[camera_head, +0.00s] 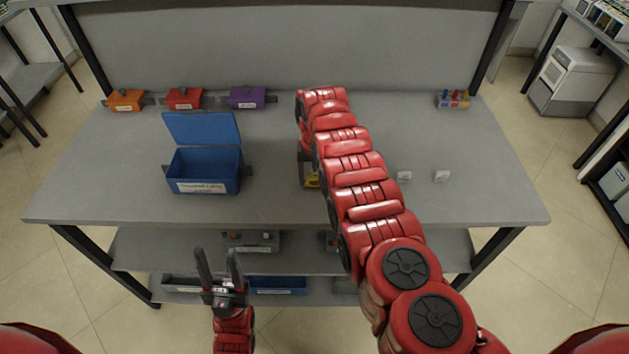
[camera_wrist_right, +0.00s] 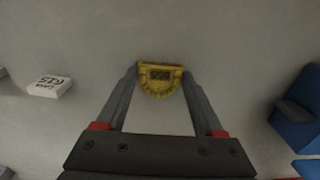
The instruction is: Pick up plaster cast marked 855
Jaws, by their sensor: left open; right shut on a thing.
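The yellow plaster cast marked 855 (camera_wrist_right: 160,80) is between the fingertips of my right gripper (camera_wrist_right: 160,84) in the right wrist view, with its number showing upside down. In the head view a bit of the yellow cast (camera_head: 312,181) shows beside my right arm, over the grey table; the arm hides most of my right gripper there. My right gripper is shut on the cast. I cannot tell whether the cast touches the table. My left gripper (camera_head: 218,268) is open and empty, in front of the table's near edge.
An open blue box (camera_head: 203,186) stands left of my right arm. Two small white blocks (camera_head: 404,177) (camera_head: 441,176) lie to the right. Orange (camera_head: 126,101), red (camera_head: 184,99) and purple (camera_head: 247,97) boxes line the back. The table's right front is clear.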

